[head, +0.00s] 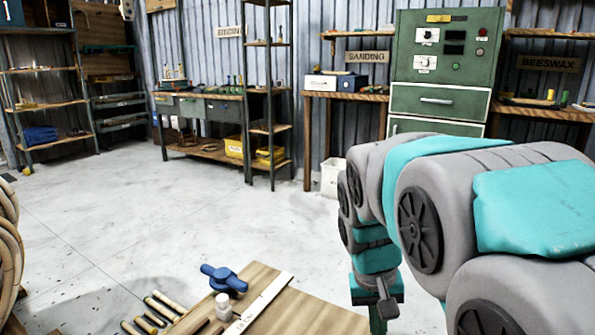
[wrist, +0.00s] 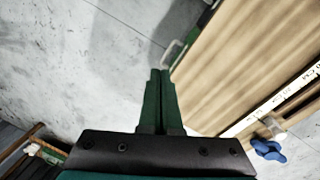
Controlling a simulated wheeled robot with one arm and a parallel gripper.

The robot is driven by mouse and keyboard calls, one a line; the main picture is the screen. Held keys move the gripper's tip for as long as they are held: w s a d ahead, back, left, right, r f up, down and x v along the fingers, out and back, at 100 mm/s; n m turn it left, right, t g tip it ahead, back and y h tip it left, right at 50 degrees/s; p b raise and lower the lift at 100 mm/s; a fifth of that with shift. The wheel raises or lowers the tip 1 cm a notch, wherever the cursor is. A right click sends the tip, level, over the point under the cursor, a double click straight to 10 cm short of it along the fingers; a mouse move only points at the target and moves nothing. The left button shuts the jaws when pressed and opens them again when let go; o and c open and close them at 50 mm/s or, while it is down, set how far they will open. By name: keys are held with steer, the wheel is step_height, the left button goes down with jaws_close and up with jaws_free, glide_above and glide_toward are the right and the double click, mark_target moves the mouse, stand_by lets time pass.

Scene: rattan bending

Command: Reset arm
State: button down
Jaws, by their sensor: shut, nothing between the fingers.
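My arm reaches in from the right side of the head view and bends downward. My gripper (wrist: 160,75) points down in the wrist view, with its two dark green fingers together and nothing between them. In the head view the end of my arm hangs to the right of a wooden work table (head: 325,318), and the fingertips are not clearly visible there. In the wrist view the fingertips are beside the edge of the wooden table (wrist: 225,60), over the grey floor.
Bent rattan (head: 8,250) stands far left. A green cabinet (head: 445,65) stands behind. Open floor (head: 120,220) lies between.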

steer(key=s+f+y, duration=0.1)
steer(key=s+f, duration=0.1)
steer(key=s, duration=0.8)
steer(key=s+d+f+n+g, duration=0.1)
steer(key=s+f, duration=0.2)
steer(key=s, duration=0.7)
steer(key=shift+s+f+g+y+p, duration=0.2)
steer(key=shift+f+g+y+p, duration=0.15)
steer(key=shift+y+p, duration=0.1)
